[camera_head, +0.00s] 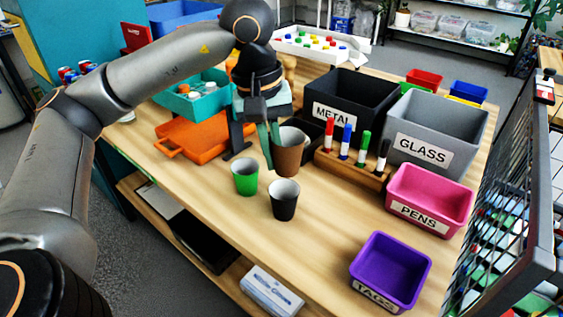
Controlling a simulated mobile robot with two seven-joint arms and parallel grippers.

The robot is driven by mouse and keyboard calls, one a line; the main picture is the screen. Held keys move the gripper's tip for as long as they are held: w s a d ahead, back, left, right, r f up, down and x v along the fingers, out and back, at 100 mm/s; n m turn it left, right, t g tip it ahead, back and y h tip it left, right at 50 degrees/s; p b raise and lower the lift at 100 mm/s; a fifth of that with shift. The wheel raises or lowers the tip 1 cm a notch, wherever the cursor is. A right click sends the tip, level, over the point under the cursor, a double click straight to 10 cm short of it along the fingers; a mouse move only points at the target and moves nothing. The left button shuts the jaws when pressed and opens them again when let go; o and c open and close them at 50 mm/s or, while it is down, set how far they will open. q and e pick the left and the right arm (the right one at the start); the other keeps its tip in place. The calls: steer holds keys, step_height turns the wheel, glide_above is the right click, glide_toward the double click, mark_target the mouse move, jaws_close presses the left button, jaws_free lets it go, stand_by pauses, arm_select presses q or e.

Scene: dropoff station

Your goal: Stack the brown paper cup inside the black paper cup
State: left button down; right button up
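The brown paper cup (288,158) is upright near the middle of the head view, behind the black cup. My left gripper (271,148) comes down at its left rim. Its fingers are close together and appear shut on the cup's wall; the fingertip inside the cup is hidden. The cup looks large for its place, as if held above the table, but its height is hard to tell. The black paper cup (284,204) stands upright and open on the table, in front of the brown cup and apart from it. My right gripper is not in view.
A green cup (245,180) stands left of the black cup. A wooden marker holder (350,172) stands right of the brown cup. Pink (431,196), purple (388,268), grey (437,117) and black bins line the right. Bare table (325,235) lies right of the black cup.

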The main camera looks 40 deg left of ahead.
arm_select(q)
steer(key=shift+a+f, duration=0.15)
steer(key=shift+a, duration=0.15)
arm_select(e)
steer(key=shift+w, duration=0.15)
arm_select(q)
steer(key=shift+f, duration=0.1)
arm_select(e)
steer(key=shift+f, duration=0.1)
arm_select(q)
steer(key=shift+f+b, duration=0.85)
steer(key=shift+f, duration=0.05)
steer(key=shift+f+b, duration=1.15)
steer(key=shift+f, duration=0.5)
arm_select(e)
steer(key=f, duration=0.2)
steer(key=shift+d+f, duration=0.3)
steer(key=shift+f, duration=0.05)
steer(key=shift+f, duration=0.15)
arm_select(q)
steer(key=c, duration=1)
jaws_free()
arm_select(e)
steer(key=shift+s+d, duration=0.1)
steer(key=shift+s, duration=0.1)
arm_select(q)
steer(key=shift+o, duration=0.2)
